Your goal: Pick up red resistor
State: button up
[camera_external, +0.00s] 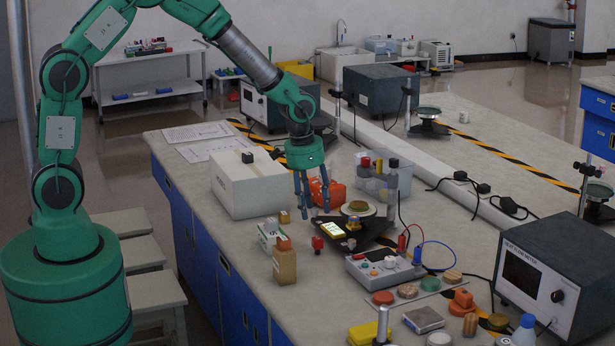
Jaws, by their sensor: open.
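My gripper (313,211) hangs over the near bench with its blue fingers pointing down and apart, nothing between them. A small red block (317,243) sits on the bench just below the fingertips in the picture, in front of the dark stand. It looks like the red resistor, but it is too small to be sure. A larger orange-red object (337,192) lies behind the fingers and is partly hidden by them. Another red piece (365,162) shows at a clear plastic box.
A white box (245,184) stands left of my gripper. A dark stand (362,233) with a round plate is on the right. A tan block (284,266) and a small carton (270,234) are in front.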

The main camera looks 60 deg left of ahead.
aim_at(317, 238)
jog(key=f, duration=0.2)
jog(key=f+b, duration=0.1)
jog(key=f, duration=0.1)
jog(key=w+f, duration=0.1)
jog(key=f, duration=0.2)
jog(key=shift+d, duration=0.1)
jog(key=shift+w+f+b, duration=0.15)
jog(key=shift+f+b, duration=0.35)
jog(key=shift+f, duration=0.8)
jog(key=shift+w+f+b, duration=0.1)
jog(key=shift+f+b, duration=0.4)
jog(key=shift+f, duration=0.8)
jog(key=c, duration=1.1)
jog(key=shift+r, duration=0.15)
